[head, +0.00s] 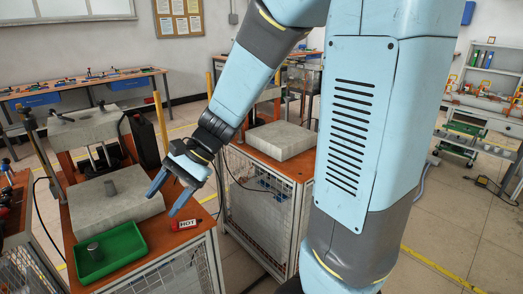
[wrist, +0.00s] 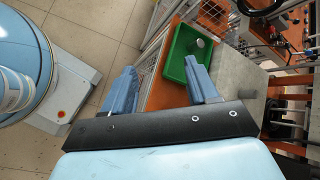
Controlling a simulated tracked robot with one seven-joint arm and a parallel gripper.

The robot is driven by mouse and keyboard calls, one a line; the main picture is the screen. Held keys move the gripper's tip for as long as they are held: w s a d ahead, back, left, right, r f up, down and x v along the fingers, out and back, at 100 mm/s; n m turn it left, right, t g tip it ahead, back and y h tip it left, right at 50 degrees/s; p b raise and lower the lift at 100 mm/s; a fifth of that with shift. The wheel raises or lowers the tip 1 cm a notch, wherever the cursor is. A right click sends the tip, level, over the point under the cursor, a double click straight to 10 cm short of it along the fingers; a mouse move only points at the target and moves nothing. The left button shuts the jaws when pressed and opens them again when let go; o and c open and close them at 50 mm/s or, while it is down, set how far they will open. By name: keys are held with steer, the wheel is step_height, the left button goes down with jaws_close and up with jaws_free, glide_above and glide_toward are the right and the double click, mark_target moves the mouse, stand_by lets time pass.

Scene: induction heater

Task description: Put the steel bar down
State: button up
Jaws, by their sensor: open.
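A short grey steel bar (head: 94,251) stands in the green tray (head: 125,255) at the front of the left orange-topped bench. The wrist view also shows the bar (wrist: 200,43) in the tray (wrist: 178,68), beyond the right finger. A second grey cylinder (head: 111,188) stands on the pale block behind the tray; which of the two the task means, I cannot tell. My gripper (head: 162,203) is open and empty, its blue fingers pointing down to the left. It is above the bench, to the right of the tray and apart from both cylinders.
A red HOT tag (head: 185,224) lies on the bench right of the tray. The pale block (head: 92,211) belongs to a press-like frame with uprights. A similar bench with a block (head: 277,141) stands to the right. Bare floor (head: 440,215) lies farther right.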

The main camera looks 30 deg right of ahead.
steer(key=s+d+r+n+t+h, duration=0.3)
steer(key=s+d+r+n+h, duration=0.1)
steer(key=d, duration=0.5)
steer(key=s+d+r+n+t+h, duration=0.3)
steer(key=d+r, duration=0.4)
steer(key=d, duration=0.3)
steer(key=shift+s+n+t+h, duration=0.4)
steer(key=shift+s+n+h, duration=0.1)
steer(key=shift+s+h, duration=0.5)
steer(key=shift+w, duration=0.1)
